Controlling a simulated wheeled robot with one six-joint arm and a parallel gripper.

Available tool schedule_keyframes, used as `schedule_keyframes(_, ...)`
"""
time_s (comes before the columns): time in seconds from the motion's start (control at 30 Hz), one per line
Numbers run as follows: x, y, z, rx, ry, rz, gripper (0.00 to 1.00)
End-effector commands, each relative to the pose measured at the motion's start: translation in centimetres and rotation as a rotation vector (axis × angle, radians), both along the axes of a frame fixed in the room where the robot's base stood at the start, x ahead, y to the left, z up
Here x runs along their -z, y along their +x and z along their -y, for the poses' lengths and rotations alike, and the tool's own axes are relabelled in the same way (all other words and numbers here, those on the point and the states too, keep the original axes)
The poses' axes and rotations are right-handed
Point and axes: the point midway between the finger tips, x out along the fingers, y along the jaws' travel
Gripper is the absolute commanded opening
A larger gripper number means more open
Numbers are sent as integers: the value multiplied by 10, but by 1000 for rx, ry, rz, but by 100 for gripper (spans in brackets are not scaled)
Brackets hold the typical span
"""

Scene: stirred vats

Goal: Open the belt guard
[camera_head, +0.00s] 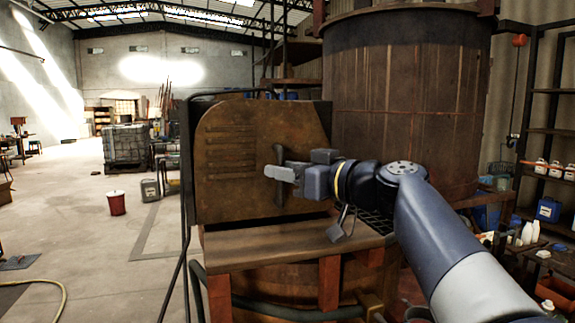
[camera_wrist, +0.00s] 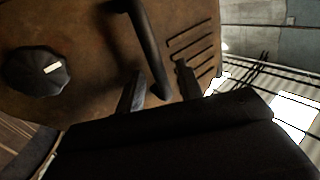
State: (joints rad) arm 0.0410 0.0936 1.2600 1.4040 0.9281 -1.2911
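The belt guard (camera_head: 228,150) is a rusty brown panel with rounded upper corners and louvre slots, standing upright on the machine in the head view. It also fills much of the wrist view (camera_wrist: 90,60). Its dark bar handle (camera_head: 279,190) is upright in the head view and shows in the wrist view (camera_wrist: 149,42). My gripper (camera_head: 278,171) is at the handle, in front of the panel. In the wrist view my gripper's fingers (camera_wrist: 160,69) are apart, one on each side of the handle, with no clear grip on it.
A dark round knob (camera_wrist: 36,73) with a pale mark is on the panel. A large brown vat (camera_head: 408,110) stands behind my arm. A wooden ledge (camera_head: 285,245) lies below the guard, and a dark tube frame (camera_head: 185,190) runs along its left. Floor at left is mostly free.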

Motion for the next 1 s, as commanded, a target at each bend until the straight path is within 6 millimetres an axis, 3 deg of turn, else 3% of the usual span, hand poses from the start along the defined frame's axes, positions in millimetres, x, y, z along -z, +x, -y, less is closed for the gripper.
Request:
schedule_keyframes(0.23, 0, 0, 0, 0, 0, 0, 34)
schedule_keyframes(0.63, 0, 0, 0, 0, 0, 0, 1)
schedule_keyframes(1.0, 0, 0, 0, 0, 0, 0, 0)
